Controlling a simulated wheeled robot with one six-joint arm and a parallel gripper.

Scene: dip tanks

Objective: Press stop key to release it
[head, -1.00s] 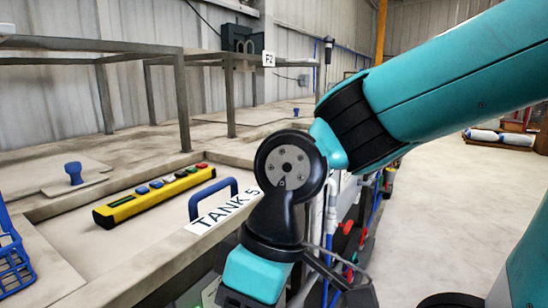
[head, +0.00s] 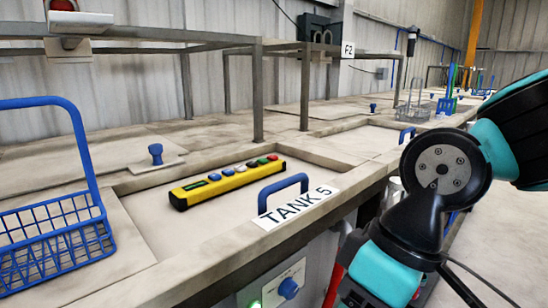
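A yellow key pendant (head: 228,182) lies on the pale cover of tank 5, behind the blue handle. No lettering on the keys can be read. A red knob or lamp (head: 62,5) on a white box (head: 78,20) is cut off at the top left; I cannot tell which red part is the stop key. My arm's wrist is at the lower right, apart from the pendant. My gripper's fingers are below the picture.
A blue wire basket (head: 45,240) stands at the left. A blue handle (head: 283,188) and TANK 5 label (head: 297,208) are at the front rim. A control box with a blue knob (head: 288,288) is below. Metal frames (head: 258,90) rise behind the pendant.

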